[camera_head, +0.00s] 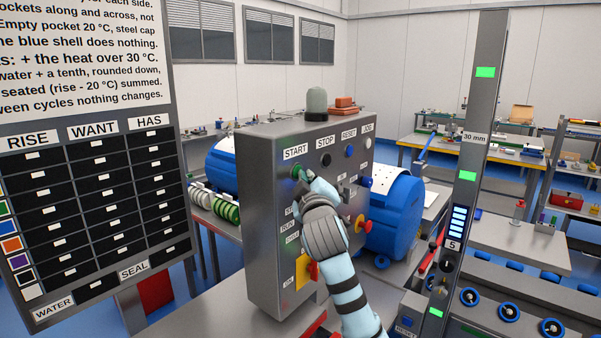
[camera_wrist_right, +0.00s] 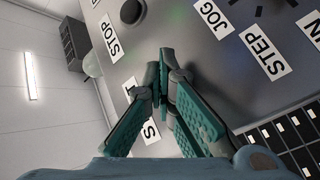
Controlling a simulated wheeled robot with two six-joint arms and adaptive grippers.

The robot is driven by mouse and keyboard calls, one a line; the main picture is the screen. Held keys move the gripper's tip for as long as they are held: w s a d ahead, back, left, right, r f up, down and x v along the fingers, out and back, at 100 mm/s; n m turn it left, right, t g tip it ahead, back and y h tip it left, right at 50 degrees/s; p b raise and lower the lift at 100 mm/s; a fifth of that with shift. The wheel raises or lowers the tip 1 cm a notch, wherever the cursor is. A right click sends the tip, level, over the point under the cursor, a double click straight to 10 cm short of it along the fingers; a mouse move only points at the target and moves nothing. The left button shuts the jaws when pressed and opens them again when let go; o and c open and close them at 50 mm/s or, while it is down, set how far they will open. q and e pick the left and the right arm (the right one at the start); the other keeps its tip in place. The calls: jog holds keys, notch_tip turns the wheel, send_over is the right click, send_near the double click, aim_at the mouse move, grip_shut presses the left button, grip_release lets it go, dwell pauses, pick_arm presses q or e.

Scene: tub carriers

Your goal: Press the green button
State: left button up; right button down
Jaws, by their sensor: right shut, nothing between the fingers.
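The grey control box (camera_head: 262,215) stands on the table, with labelled buttons on its front. The green button (camera_head: 297,172) is under the START label, at the upper left of that face. My right gripper (camera_head: 307,177) is shut and empty, its fingertips right at the green button and partly covering it. I cannot tell whether they touch it. In the right wrist view the shut fingertips (camera_wrist_right: 162,65) point at the panel beside the partly covered START label, and the green button is hidden behind them. My left gripper is not in view.
A black button (camera_head: 326,159) under STOP and a blue one (camera_head: 350,151) under RESET sit to the right. A sign board (camera_head: 100,200) stands left, a grey post (camera_head: 474,130) right.

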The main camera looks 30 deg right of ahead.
jog(key=shift+s+d+p, duration=0.1)
jog(key=shift+s+p, duration=0.2)
jog(key=shift+s, duration=0.1)
jog(key=shift+s, duration=0.1)
jog(key=s, duration=0.2)
jog(key=s+d, duration=0.1)
jog(key=s, duration=0.2)
jog(key=shift+s+d+p, duration=0.35)
jog(key=shift+d+p, duration=0.05)
jog(key=shift+w+a, duration=0.1)
